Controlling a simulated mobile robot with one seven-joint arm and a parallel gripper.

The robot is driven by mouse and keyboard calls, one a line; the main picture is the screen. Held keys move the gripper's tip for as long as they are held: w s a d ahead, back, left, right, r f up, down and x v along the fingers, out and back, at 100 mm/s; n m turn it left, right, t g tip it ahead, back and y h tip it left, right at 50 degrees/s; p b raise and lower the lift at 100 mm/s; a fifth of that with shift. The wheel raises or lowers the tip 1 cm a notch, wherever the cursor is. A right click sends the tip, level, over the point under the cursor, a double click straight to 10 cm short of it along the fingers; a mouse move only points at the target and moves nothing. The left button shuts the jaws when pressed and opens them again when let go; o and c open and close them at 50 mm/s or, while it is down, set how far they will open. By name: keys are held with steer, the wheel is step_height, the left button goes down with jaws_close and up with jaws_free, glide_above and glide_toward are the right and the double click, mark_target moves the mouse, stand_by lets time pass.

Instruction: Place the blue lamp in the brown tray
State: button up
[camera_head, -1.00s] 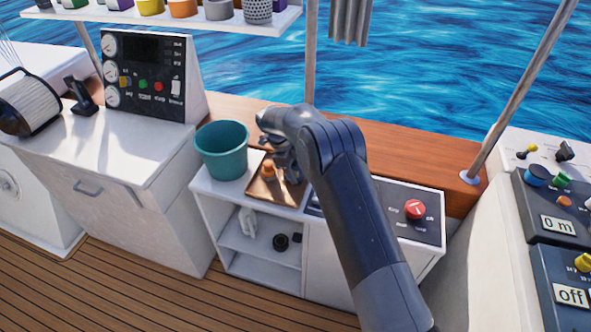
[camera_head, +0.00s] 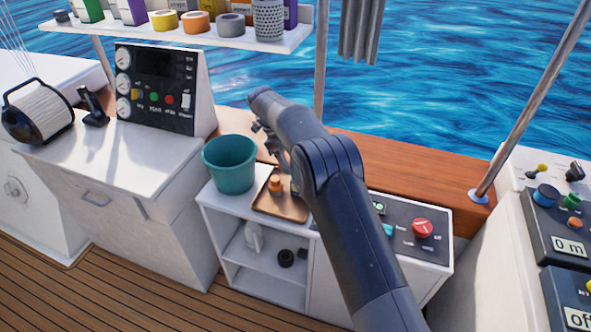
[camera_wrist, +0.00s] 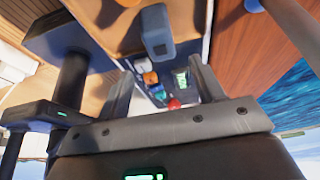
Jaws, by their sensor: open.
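The brown tray (camera_head: 283,206) lies on top of the white shelf unit, with a small orange object (camera_head: 276,184) on it. My gripper (camera_head: 268,141) is above and behind the tray, partly hidden by my arm. In the wrist view my gripper (camera_wrist: 163,88) has its fingers apart, with nothing held between them. A blue-grey block (camera_wrist: 158,32) stands by the brown tray (camera_wrist: 115,42) in that view; I cannot tell whether it is the blue lamp or whether it is inside the rim.
A teal bucket (camera_head: 230,165) stands left of the tray. A panel with a red knob (camera_head: 422,228) is to the right. A loaded shelf (camera_head: 200,38) hangs above, and a post (camera_head: 320,75) rises behind. The left counter (camera_head: 125,160) has clear room.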

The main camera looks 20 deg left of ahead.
steer(key=shift+a+r, duration=0.1)
steer(key=shift+r, duration=0.25)
steer(key=s+d+r+n+y, duration=0.1)
steer(key=s+d+r+n, duration=0.25)
steer(key=d+r, duration=0.55)
steer(key=s+d+r+n+y, duration=0.1)
steer(key=s+d+r+n, duration=0.3)
steer(key=d, duration=0.9)
steer(key=s+d+r+n+t+y, duration=0.1)
steer(key=s+d+r+n+t, duration=0.1)
steer(key=s+d, duration=0.4)
steer(key=s+d+r+n+t, duration=0.1)
steer(key=s+d+r+n, duration=0.2)
steer(key=s, duration=0.9)
steer(key=s+d+r+n+t+y, duration=0.1)
steer(key=s+d+r+n+t, duration=0.1)
steer(key=s+d+n, duration=0.3)
steer(key=s+d+r, duration=0.1)
steer(key=s+d, duration=0.3)
steer(key=d, duration=0.2)
steer(key=shift+s+d+r+t+y, duration=0.15)
steer(key=shift+s+d+t+y, duration=0.05)
steer(key=shift+s+t+y, duration=0.1)
